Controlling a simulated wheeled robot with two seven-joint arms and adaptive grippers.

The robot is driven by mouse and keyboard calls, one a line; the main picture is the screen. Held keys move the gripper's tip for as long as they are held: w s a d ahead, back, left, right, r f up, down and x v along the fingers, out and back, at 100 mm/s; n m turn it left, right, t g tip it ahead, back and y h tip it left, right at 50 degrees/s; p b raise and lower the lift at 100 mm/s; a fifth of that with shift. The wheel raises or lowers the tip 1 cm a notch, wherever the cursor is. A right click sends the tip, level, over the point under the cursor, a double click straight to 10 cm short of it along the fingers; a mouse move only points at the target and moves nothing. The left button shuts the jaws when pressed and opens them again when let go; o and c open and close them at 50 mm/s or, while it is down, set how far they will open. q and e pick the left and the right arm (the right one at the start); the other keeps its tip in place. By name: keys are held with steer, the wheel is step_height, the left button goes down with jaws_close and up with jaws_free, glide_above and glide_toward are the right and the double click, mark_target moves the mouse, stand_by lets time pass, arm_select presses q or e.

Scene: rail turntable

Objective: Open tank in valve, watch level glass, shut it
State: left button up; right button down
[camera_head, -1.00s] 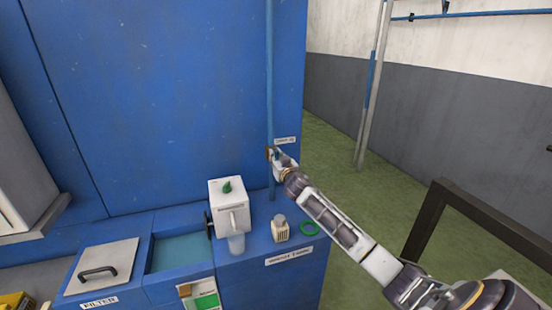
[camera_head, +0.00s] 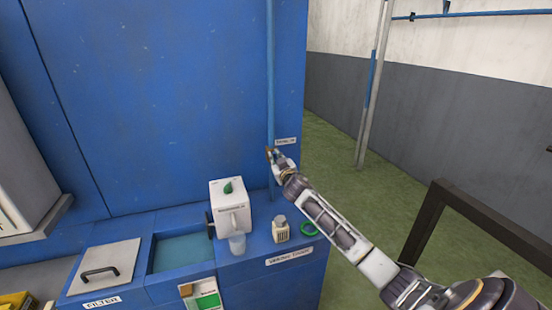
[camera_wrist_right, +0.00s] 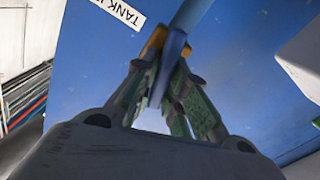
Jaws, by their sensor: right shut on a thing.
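The tank in valve sits on the blue vertical pipe (camera_head: 270,80) at the right edge of the blue cabinet, beside a small white label (camera_head: 285,141). In the wrist view the label (camera_wrist_right: 119,12) reads "TANK I" before it is cut off. My right gripper (camera_head: 275,156) is at the valve. In the wrist view its fingers (camera_wrist_right: 165,85) are closed around the blue valve lever (camera_wrist_right: 170,62), with a brass-coloured valve body (camera_wrist_right: 153,46) behind. The level glass cannot be made out for certain. My left gripper is not in view.
A filter lid (camera_head: 103,265) and open water tank (camera_head: 180,252) lie left.

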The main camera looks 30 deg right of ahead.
steer(key=shift+a+f+n, duration=0.1)
steer(key=shift+n, duration=0.7)
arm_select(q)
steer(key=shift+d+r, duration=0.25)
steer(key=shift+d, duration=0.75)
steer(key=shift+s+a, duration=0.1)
arm_select(e)
steer(key=c, duration=1.5)
jaws_free()
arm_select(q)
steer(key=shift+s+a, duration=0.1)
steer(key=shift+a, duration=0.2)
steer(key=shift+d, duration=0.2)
arm_select(e)
steer(key=shift+s, duration=0.15)
steer(key=shift+v, duration=5.8)
